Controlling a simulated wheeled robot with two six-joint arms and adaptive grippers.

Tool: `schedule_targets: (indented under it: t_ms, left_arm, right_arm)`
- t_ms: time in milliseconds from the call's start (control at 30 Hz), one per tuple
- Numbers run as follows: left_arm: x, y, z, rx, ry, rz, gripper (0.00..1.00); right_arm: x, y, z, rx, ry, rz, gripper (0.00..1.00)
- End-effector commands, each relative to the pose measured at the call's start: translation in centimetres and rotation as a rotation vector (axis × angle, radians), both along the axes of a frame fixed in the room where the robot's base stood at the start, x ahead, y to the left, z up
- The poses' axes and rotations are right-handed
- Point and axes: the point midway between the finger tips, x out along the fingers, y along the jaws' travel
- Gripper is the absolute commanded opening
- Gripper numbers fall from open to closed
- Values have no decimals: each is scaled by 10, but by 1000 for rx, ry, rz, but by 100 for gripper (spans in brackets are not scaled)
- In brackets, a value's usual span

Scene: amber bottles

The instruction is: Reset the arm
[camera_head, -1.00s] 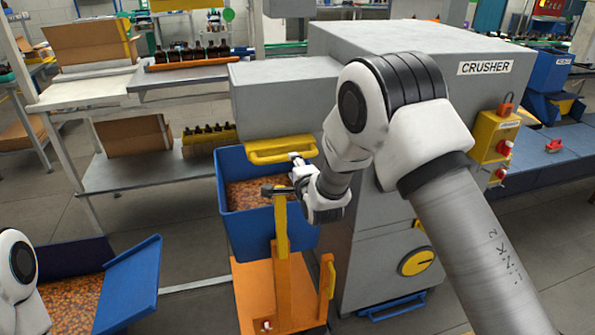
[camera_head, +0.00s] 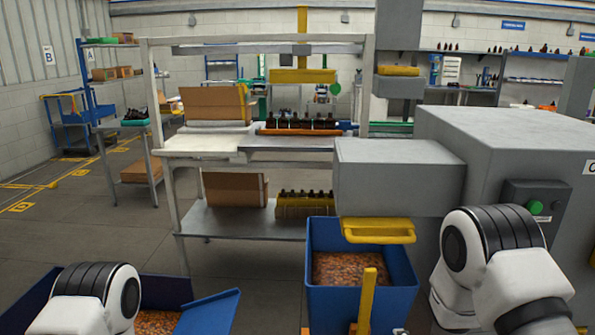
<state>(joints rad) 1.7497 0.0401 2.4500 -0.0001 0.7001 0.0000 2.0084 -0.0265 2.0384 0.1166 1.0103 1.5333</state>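My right arm (camera_head: 490,260) is at the lower right, bent in front of the grey crusher. Its gripper is out of the picture or hidden. My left arm (camera_head: 95,300) shows only as a white and black joint at the lower left. Its gripper is not seen either. Several amber bottles (camera_head: 305,122) stand in a row on the orange-edged rack of the workbench.
The grey crusher (camera_head: 510,145) fills the right side, with a yellow handle (camera_head: 378,231) over a blue bin (camera_head: 398,265) of orange-brown bits. A blue tray (camera_head: 215,310) is at lower left. Cardboard boxes (camera_head: 215,103) sit on the workbench.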

Motion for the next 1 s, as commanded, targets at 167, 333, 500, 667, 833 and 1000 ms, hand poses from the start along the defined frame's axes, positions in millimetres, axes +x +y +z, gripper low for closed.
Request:
schedule_targets:
  t_ms: [167, 333, 500, 667, 833, 1000]
  left_arm:
    - [0, 0, 0, 0, 0, 0, 40]
    - [0, 0, 0, 0, 0, 0, 40]
    - [0, 0, 0, 0, 0, 0, 40]
    - [0, 0, 0, 0, 0, 0, 40]
    - [0, 0, 0, 0, 0, 0, 40]
    - [0, 0, 0, 0, 0, 0, 40]
  right_arm:
    - [-134, -5, -102, -177, 399, 201, 45]
    - [-283, -2, -141, -395, 777, 692, 45]
    - [-348, 6, -131, -587, 867, 1264, 45]
    - [-350, 6, -131, -672, 837, 1442, 45]
    - [-349, 6, -132, -679, 833, 1447, 45]
    - [-348, 6, -132, -679, 832, 1445, 45]
